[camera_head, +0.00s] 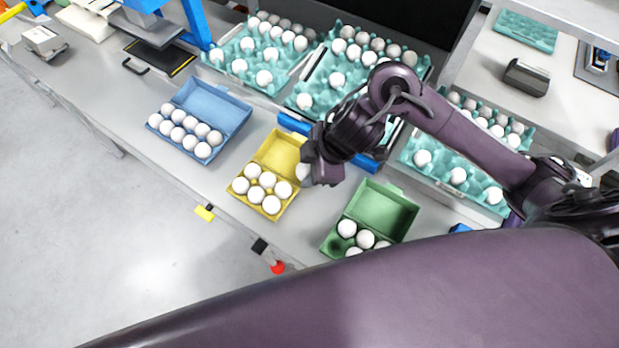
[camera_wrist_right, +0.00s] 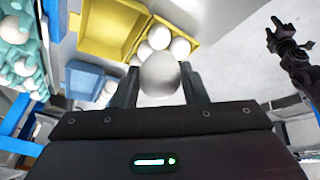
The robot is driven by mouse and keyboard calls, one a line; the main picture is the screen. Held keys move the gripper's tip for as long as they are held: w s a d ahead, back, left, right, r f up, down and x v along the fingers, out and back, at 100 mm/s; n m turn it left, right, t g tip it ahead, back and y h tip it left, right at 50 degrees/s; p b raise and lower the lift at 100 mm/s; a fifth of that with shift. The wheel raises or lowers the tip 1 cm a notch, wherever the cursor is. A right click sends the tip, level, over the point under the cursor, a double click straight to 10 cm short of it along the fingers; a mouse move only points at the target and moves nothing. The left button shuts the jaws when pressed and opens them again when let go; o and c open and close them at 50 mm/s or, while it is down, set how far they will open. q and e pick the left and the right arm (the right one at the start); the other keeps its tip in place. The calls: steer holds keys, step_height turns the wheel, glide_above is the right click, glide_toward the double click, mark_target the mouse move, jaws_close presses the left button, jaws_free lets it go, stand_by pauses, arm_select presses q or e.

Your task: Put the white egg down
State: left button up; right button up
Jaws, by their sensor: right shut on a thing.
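My right gripper (camera_head: 308,172) is shut on a white egg (camera_wrist_right: 160,75), which sits between its two fingers in the wrist view. In the head view only a sliver of this egg (camera_head: 303,172) shows beside the fingers. The gripper is just right of the open yellow carton (camera_head: 284,146), whose visible cells hold several white eggs. The open green carton (camera_head: 384,207) is to the lower right, with several eggs and an empty cell at its left; my arm hides its lower part. My left gripper (camera_wrist_right: 277,32) is small at the right of the wrist view, its jaws unclear.
An open blue carton (camera_head: 222,107) full of eggs stands left of the yellow one. Teal trays (camera_head: 301,72) of eggs line the back. The grey table's front edge runs close to the cartons. Bare table lies between the yellow and green cartons.

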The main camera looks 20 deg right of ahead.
step_height(320, 180, up, 6)
steer(key=shift+r+p, duration=0.25)
steer(key=shift+p, duration=0.55)
arm_select(q)
step_height(320, 180, down, 9)
steer(key=b, duration=1.1)
steer(key=shift+b, duration=0.35)
arm_select(e)
steer(key=w+d+f+m+t+h, duration=0.1)
steer(key=w+d+f+m, duration=0.1)
steer(key=d, duration=0.5)
steer(key=f+m, duration=0.1)
steer(key=m, duration=0.1)
steer(key=shift+w+f+m, duration=0.2)
steer(key=shift+w+m, duration=0.1)
steer(key=shift+m, duration=0.1)
arm_select(q)
steer(key=shift+c, duration=0.4)
